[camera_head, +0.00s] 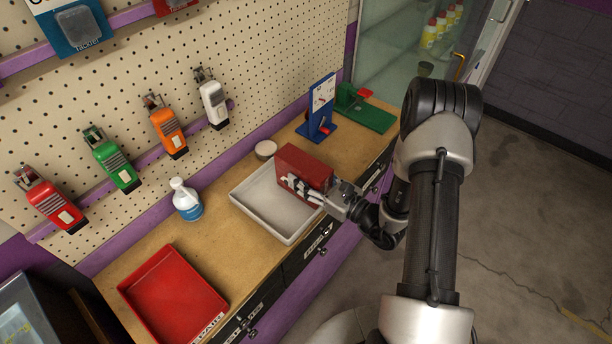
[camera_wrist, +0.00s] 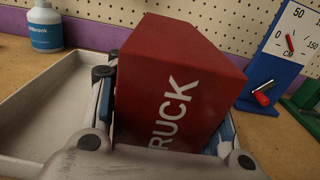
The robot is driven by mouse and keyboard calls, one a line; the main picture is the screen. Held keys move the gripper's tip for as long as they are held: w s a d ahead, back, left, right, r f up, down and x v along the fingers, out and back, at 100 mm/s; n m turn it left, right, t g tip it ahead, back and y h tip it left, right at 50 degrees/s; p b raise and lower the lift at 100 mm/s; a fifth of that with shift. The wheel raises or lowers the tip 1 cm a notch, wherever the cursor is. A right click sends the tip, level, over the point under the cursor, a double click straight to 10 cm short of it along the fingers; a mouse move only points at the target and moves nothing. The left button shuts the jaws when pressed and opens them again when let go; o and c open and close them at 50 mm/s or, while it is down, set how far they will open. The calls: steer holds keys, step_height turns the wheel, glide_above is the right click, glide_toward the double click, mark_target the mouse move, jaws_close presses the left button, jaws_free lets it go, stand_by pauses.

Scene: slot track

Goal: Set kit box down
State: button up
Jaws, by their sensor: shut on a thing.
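The box is at the right end of a pale grey tray (camera_head: 243,205) on the wooden counter. In the wrist view the box looks tilted. I cannot tell whether its underside touches the tray, since the lower part is hidden.
A round pale tin (camera_head: 265,149), a blue gauge stand (camera_head: 320,108) and a green stand (camera_head: 364,108) are at the back. A pegboard wall (camera_head: 250,60) borders the counter.

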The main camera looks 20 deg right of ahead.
mark_target(326, 189)
steer(key=o, duration=0.8)
steer(key=shift+f, duration=0.2)
steer(key=o, duration=0.5)
steer(key=shift+r, duration=0.1)
steer(key=shift+r, duration=0.15)
steer(key=p+v, duration=0.1)
steer(key=v, duration=1.1)
